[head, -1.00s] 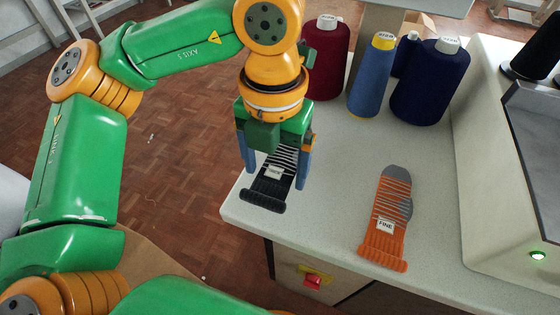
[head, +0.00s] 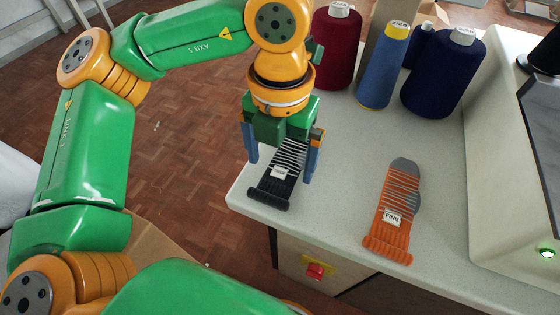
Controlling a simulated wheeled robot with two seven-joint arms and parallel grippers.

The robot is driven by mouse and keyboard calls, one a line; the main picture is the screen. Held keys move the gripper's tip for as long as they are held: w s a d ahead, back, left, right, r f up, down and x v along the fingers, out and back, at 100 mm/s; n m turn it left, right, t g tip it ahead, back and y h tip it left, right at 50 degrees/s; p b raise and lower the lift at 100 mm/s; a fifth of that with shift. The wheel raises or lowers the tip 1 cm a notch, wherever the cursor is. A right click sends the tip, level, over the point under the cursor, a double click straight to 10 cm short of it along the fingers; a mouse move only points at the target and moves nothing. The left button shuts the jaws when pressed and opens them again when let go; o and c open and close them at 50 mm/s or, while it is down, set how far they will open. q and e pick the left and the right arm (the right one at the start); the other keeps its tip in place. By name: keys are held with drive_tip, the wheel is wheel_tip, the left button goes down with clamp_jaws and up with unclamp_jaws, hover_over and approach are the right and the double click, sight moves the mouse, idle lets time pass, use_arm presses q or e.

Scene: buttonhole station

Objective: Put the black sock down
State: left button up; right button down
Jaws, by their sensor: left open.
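The black sock (head: 275,188) with white stripes and a small white label lies flat near the left front corner of the pale worktop (head: 325,225). Its upper end is hidden under my left gripper. My left gripper (head: 281,168) points down over the sock, with its blue fingers apart, one on each side of it. The fingers do not press on the sock. My right gripper is not in view.
An orange and grey striped sock (head: 393,212) with a label lies to the right. Red (head: 336,48), light blue (head: 383,72) and dark blue (head: 443,75) thread cones stand at the back. A pale machine (head: 500,190) takes up the right side. The worktop between the socks is clear.

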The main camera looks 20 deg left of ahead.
sight(280, 176)
use_arm(q)
wheel_tip(280, 176, up, 10)
drive_tip(key=p, duration=0.2)
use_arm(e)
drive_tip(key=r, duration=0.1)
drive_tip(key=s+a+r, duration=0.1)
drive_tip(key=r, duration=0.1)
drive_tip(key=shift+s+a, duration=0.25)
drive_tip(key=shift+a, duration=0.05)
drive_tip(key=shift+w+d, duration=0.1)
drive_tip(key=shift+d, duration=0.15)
